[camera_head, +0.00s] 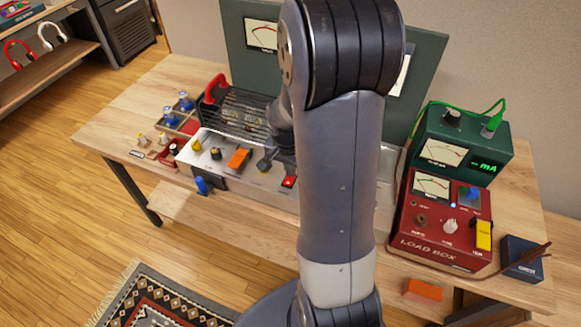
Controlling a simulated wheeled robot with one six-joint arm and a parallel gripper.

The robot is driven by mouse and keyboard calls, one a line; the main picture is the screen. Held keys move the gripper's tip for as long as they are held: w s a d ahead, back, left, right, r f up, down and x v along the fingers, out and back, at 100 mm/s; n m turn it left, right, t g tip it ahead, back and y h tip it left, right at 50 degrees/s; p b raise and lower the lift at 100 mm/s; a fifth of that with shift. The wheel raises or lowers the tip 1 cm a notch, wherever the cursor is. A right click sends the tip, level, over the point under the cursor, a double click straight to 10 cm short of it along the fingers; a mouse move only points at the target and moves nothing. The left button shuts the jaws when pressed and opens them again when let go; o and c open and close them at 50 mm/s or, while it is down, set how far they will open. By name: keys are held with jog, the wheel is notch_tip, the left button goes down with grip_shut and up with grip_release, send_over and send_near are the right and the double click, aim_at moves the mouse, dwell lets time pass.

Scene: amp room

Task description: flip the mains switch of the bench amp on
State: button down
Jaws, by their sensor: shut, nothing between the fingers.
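The bench amp (214,171) stands on the wooden bench, with a pale front panel and a dark grille and tubes behind it. Its panel carries a yellow knob (196,145), a dark knob (215,153), an orange switch-like block (238,158) and a small red piece (289,182). I cannot tell for sure which is the mains switch or how it is set. My gripper (266,163) shows only in part beside my forearm, shut and empty, over the panel between the orange block and the red piece. Contact cannot be made out. My arm hides the amp's right part.
A red load box (425,240) and a green meter (465,130) stand at the right. A dark blue box (522,260) and an orange block (422,290) lie near the right front edge. Small parts (165,150) lie left of the amp. A green panel (240,60) stands behind.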

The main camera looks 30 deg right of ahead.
jog(key=shift+f+b, duration=0.3)
jog(key=shift+b, duration=0.05)
jog(key=shift+r, duration=0.15)
jog(key=shift+s+a+r, duration=0.15)
jog(key=shift+s+a, duration=0.3)
jog(key=shift+a, duration=0.15)
jog(key=shift+r, duration=0.1)
